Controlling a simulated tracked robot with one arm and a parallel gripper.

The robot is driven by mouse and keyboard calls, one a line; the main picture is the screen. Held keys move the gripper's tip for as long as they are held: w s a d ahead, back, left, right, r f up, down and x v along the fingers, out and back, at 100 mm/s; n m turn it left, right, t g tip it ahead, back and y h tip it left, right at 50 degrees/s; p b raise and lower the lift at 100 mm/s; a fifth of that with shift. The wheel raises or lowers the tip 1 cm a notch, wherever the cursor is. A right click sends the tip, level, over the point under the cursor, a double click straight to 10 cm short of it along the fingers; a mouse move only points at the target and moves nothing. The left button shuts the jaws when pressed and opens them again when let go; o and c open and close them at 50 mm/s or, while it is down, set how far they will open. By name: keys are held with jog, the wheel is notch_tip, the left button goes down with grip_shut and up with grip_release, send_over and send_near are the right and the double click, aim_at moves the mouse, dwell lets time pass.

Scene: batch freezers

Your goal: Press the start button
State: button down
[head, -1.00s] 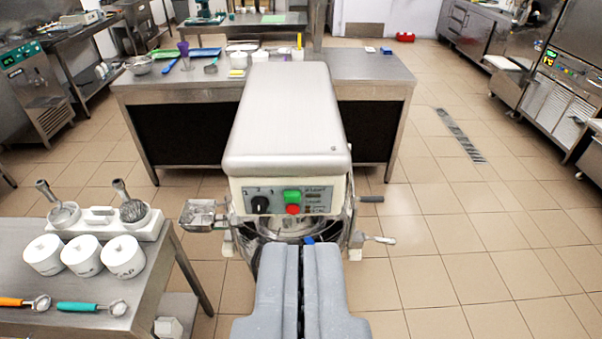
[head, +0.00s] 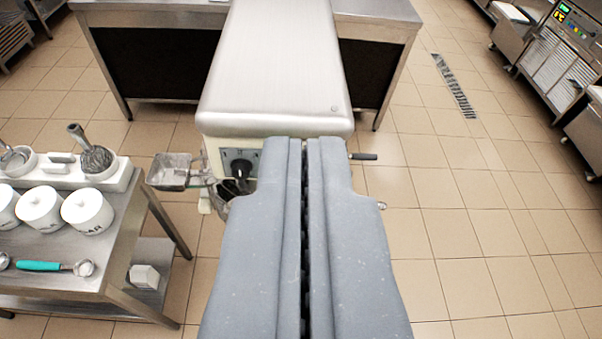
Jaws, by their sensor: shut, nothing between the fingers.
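The mixer-like machine (head: 275,75) with a pale metal top stands straight ahead. Its front panel (head: 228,153) shows only at the left part, with the black rotary knob (head: 240,169). The green start button and the red button beside the knob are hidden behind my gripper. My gripper (head: 304,142) is shut and empty, its grey fingers pointing at the panel just under the front edge of the machine's top. I cannot tell whether the fingertips touch the panel or a button.
A metal table (head: 150,215) with white tubs (head: 88,211) and scoops stands at the left. A metal tray (head: 170,170) sticks out left of the machine, a dark handle (head: 363,156) at its right. A workbench (head: 375,15) is behind.

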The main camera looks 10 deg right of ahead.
jog(key=w+f+n+g+h+p, duration=0.3)
jog(key=w+f+n+h+p, duration=0.15)
jog(key=w+f, duration=1.05)
notch_tip(320, 180, down, 20)
jog(key=w+n+g+h+p, duration=0.1)
jog(key=n+g+p, duration=0.1)
jog(key=n+p, duration=0.3)
jog(key=a+n, duration=0.1)
jog(key=n, duration=0.1)
jog(key=shift+w+f+n, duration=0.25)
jog(key=shift+n, duration=0.1)
jog(key=w+p, duration=0.2)
jog(key=w, duration=0.6)
jog(key=shift+w, duration=0.4)
jog(key=shift+w, duration=0.1)
jog(key=shift+w, duration=0.3)
